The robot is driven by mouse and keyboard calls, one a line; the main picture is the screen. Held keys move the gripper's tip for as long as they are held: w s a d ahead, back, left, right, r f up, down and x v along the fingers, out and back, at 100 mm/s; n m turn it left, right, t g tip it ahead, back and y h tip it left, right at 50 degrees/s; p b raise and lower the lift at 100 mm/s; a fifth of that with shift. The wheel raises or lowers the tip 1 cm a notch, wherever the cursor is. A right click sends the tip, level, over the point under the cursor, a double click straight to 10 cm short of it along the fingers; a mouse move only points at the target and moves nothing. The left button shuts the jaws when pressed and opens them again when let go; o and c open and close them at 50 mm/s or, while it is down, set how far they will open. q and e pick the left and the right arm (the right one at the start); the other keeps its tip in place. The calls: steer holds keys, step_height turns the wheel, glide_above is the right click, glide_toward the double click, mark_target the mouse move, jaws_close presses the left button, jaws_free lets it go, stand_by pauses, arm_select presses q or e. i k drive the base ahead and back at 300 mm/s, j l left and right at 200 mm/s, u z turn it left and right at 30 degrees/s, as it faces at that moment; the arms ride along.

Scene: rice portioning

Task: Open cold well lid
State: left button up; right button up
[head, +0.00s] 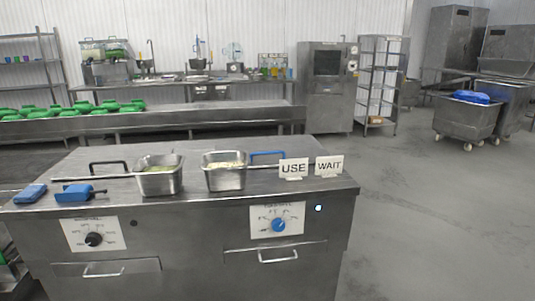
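The steel counter (210,205) stands in front of me in the head view. A blue bar handle (267,154) rises from its top at the back right, above the front panel with the blue dial (278,225). It appears to belong to the cold well lid, which lies flat and is hard to tell from the counter top. The steel pan in front (225,180) hides part of that area. A black bar handle (108,163) stands at the back left, on the side with the black dial (94,240). Neither of my grippers shows in the head view.
A second steel pan (160,182) stands left of the first; both hold pale food. USE (293,168) and WAIT (329,166) signs stand at the right. Two blue items (30,194) (74,194) lie at the left. The floor right of the counter is clear.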

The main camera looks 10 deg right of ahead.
mark_target(264, 149)
steer(key=i+l+u, duration=0.15)
steer(key=l, duration=0.15)
steer(key=i+l+u, duration=0.1)
steer(key=l, duration=0.25)
steer(key=i+l+u, duration=0.15)
steer(key=l, duration=0.2)
steer(key=i+l+u, duration=0.15)
steer(key=l, duration=0.2)
